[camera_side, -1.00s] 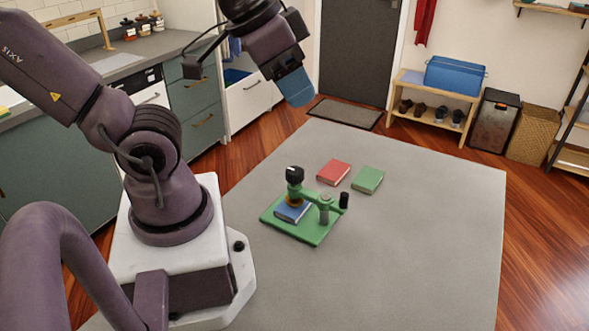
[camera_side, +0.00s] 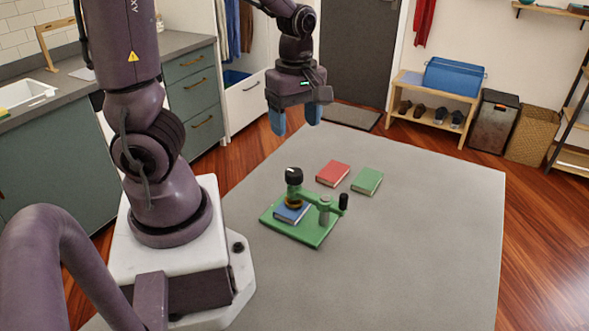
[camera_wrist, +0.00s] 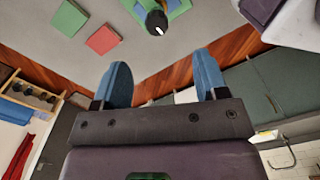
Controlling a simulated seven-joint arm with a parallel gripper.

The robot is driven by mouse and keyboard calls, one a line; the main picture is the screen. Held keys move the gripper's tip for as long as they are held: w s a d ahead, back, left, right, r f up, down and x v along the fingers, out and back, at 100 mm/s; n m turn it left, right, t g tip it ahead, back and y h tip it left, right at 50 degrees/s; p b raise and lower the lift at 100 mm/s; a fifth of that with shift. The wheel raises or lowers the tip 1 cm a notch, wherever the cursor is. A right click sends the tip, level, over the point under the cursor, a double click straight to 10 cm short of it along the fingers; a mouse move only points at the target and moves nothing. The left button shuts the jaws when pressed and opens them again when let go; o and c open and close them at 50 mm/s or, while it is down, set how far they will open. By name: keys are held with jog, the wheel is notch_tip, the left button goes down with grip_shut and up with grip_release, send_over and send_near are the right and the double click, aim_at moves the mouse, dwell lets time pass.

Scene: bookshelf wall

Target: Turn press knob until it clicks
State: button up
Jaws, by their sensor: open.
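The green book press (camera_side: 314,231) stands on the grey table (camera_side: 420,230), with a blue book (camera_side: 291,212) lying on its base under the press. The black press knob (camera_side: 294,175) tops the screw at the press's left side, with a pale mark on it. The knob (camera_wrist: 157,22) also shows at the top of the wrist view. My gripper (camera_side: 297,115) is open and empty, its two blue fingers pointing down beyond the table's far left edge. It is above and well apart from the knob, touching nothing.
A red book (camera_side: 333,173) and a green book (camera_side: 367,181) lie flat behind the press. The front and right of the table are clear. Kitchen cabinets (camera_side: 190,100) stand to the left.

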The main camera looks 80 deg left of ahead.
aim_at(295, 172)
jog(key=f+n, duration=0.2)
jog(key=f, duration=0.2)
jog(key=a+f+n, duration=0.1)
jog(key=f+n, duration=0.2)
jog(key=f, duration=0.1)
jog(key=f+n, duration=0.2)
jog(key=f, duration=0.3)
jog(key=shift+w+a+n, duration=0.15)
jog(key=shift+a+n, duration=0.15)
jog(key=shift+n, duration=0.1)
jog(key=c, duration=0.9)
